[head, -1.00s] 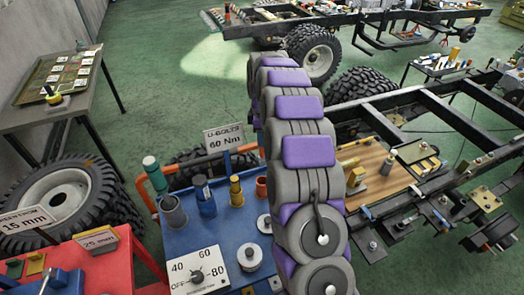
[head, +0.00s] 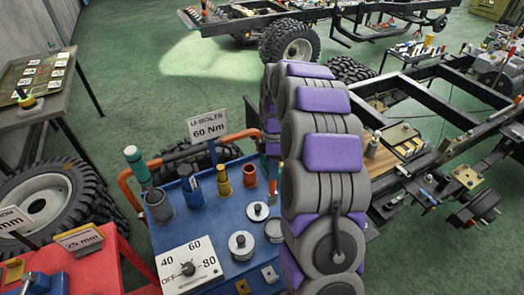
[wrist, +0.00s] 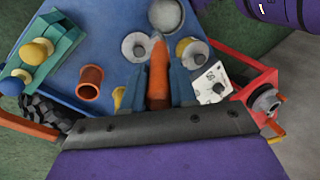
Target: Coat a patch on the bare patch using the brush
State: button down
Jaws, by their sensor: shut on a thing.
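In the wrist view, my gripper (wrist: 158,88) has its blue fingers closed on a slim orange object with a pointed end, which I take to be the brush (wrist: 158,68). It is above the blue cart top. In the head view, my arm hides most of the gripper; a small bit of blue and orange shows at the arm's left edge. I cannot pick out the bare patch in either view.
The blue cart (head: 222,238) carries several cups, round tins and a dial plate (head: 188,268). A U-bolts sign (head: 208,131) stands at its back. A black chassis frame (head: 440,105) lies right, a red bench (head: 90,265) left. Green floor (head: 150,80) is open behind.

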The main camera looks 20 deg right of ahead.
jog(key=s, duration=0.1)
jog(key=s+f, duration=0.1)
jog(key=s, duration=0.1)
jog(key=shift+s+a+f+g+b, duration=0.1)
jog(key=shift+s+a+g+b, duration=0.1)
jog(key=shift+g+b, duration=0.1)
jog(key=b+x, duration=0.1)
jog(key=x, duration=0.2)
jog(key=b+x, duration=0.1)
jog(key=x, duration=0.1)
jog(key=shift+w+d+f+b, duration=0.3)
jog(key=shift+w+d+b, duration=0.05)
jog(key=shift+d, duration=0.05)
jog(key=shift+d+f+y, duration=0.1)
jog(key=shift+f+y, duration=0.2)
jog(key=shift+f, duration=0.15)
jog(key=shift+f, duration=0.5)
dwell(1.8)
jog(key=shift+r, duration=0.1)
